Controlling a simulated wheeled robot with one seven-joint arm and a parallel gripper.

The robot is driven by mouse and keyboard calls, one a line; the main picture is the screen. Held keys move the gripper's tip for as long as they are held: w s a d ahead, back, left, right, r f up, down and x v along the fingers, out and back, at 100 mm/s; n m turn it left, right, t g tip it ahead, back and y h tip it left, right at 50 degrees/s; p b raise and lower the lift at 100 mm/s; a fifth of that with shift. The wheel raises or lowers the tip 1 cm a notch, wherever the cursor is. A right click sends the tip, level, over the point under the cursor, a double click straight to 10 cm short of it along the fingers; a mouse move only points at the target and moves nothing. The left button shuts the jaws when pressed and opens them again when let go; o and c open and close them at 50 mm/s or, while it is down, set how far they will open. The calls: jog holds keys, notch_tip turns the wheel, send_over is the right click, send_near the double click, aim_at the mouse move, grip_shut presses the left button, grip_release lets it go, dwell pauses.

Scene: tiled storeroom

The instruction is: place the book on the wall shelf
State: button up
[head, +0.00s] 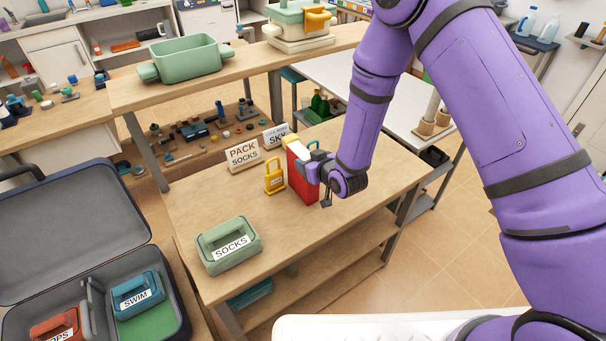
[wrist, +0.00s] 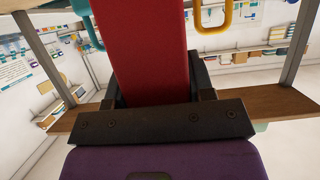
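A red book (head: 301,181) stands upright at the middle of the wooden table, beside a yellow padlock-shaped item (head: 274,178). My gripper (head: 316,176) is at the book's right side. In the wrist view the red book (wrist: 152,55) fills the gap between the two dark fingers of my gripper (wrist: 157,88), so it appears shut on the book. Whether the book's base touches the table is unclear. A small shelf (head: 588,41) with bottles shows on the wall at the far right; I cannot tell whether it is the task's wall shelf.
Signs, one reading PACK SOCKS (head: 243,155), stand behind the book. A green SOCKS case (head: 229,246) sits at the table's front left. An open suitcase (head: 70,215) lies at left. A raised plank (head: 240,68) with a green bin (head: 186,59) is behind. The table's front right is clear.

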grip_shut()
jog(key=shift+r, duration=0.15)
